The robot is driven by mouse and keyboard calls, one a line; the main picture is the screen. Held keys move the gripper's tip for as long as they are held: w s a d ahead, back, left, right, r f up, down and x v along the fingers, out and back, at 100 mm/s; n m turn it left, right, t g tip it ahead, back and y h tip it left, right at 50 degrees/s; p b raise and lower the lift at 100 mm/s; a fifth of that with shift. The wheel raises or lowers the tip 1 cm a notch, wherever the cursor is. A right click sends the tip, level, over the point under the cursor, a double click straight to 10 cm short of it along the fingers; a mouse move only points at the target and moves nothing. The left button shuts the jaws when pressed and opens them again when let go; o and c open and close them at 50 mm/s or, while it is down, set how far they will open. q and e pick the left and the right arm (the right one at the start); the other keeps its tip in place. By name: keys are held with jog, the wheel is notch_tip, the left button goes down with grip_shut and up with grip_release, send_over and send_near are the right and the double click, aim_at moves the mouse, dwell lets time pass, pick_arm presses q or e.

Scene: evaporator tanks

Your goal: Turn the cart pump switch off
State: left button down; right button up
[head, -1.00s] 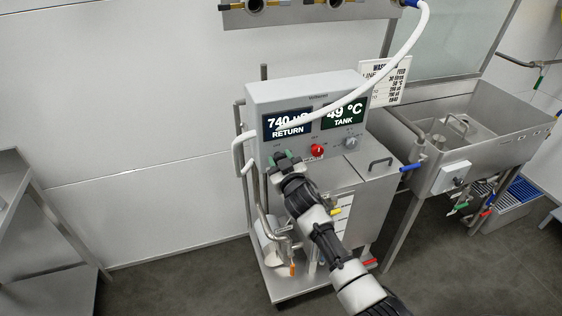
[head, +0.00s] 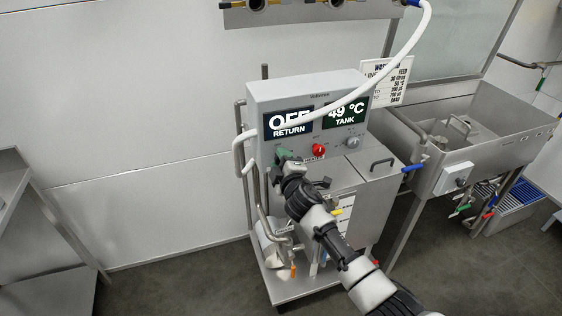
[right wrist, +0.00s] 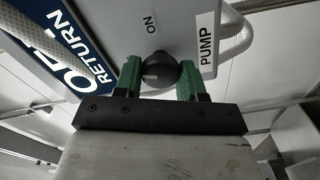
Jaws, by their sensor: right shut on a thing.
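The cart (head: 312,90) carries a grey control box with a RETURN display (head: 289,122) that reads OFF and a TANK display (head: 344,114) that reads 49 °C. The pump switch (right wrist: 158,68) is a dark round knob on the box's face, beside a PUMP label (right wrist: 207,52) and the word ON, in the right wrist view. My right gripper (head: 285,155) has green fingers and is shut on this knob, one finger on each side. In the head view the gripper hides the knob. My left gripper is not in view.
A red knob (head: 319,149) and a grey dial (head: 352,142) sit to the right of my gripper on the same panel. A white hose (head: 393,75) hangs across the displays. A steel sink (head: 478,140) stands at the right.

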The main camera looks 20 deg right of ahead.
jog(key=shift+f+n, duration=0.15)
jog(key=shift+n, duration=1.85)
jog(key=o, duration=0.9)
jog(key=shift+s, duration=0.15)
jog(key=s, duration=1)
jog(key=shift+s+d, duration=0.2)
jog(key=shift+s, duration=0.1)
